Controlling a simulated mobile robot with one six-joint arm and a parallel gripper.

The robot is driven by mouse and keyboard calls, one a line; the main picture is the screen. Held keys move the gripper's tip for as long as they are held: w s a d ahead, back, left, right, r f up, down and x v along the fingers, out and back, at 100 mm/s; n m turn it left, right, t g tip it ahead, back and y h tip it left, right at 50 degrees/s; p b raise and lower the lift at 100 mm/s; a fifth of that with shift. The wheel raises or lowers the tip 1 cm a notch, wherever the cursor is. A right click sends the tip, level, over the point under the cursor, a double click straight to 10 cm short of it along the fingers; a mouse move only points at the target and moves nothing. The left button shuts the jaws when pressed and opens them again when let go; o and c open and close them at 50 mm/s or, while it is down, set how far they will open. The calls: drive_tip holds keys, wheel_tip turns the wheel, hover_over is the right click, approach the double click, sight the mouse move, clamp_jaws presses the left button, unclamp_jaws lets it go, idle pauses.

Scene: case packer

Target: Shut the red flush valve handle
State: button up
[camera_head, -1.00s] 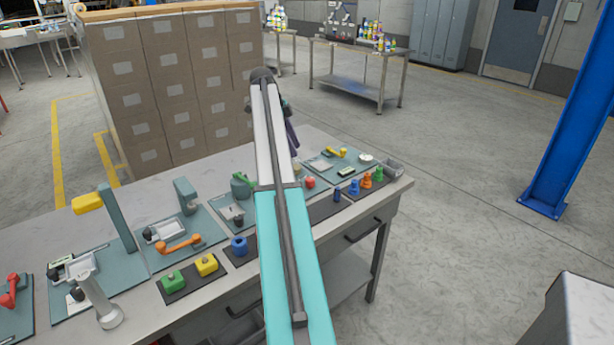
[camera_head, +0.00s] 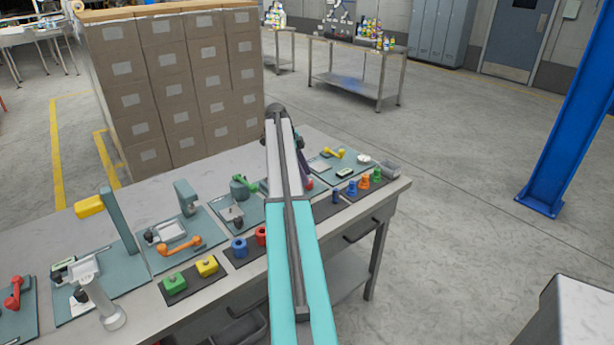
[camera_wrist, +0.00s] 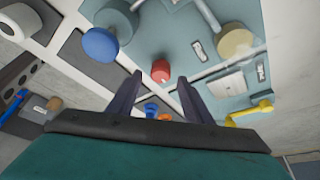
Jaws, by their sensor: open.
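A red lever handle (camera_head: 14,291) lies on a teal plate at the far left of the bench in the head view, well away from my arm. A small red round knob (camera_head: 309,183) shows beside my arm, partly hidden by it. In the wrist view a red knob (camera_wrist: 160,70) stands on a teal plate between and beyond my fingertips, apart from them. I cannot tell which red part is the flush valve handle. My gripper (camera_wrist: 159,79) is open and empty above the bench. In the head view my arm hides most of it.
Near the red knob in the wrist view are a blue round knob (camera_wrist: 101,44), a beige knob (camera_wrist: 234,42) and a yellow handle (camera_wrist: 250,113). An orange handle (camera_head: 180,246) and a tall teal post (camera_head: 118,220) stand further left. Cardboard boxes (camera_head: 165,90) rise behind the bench.

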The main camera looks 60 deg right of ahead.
drive_tip(key=shift+x, duration=1.15)
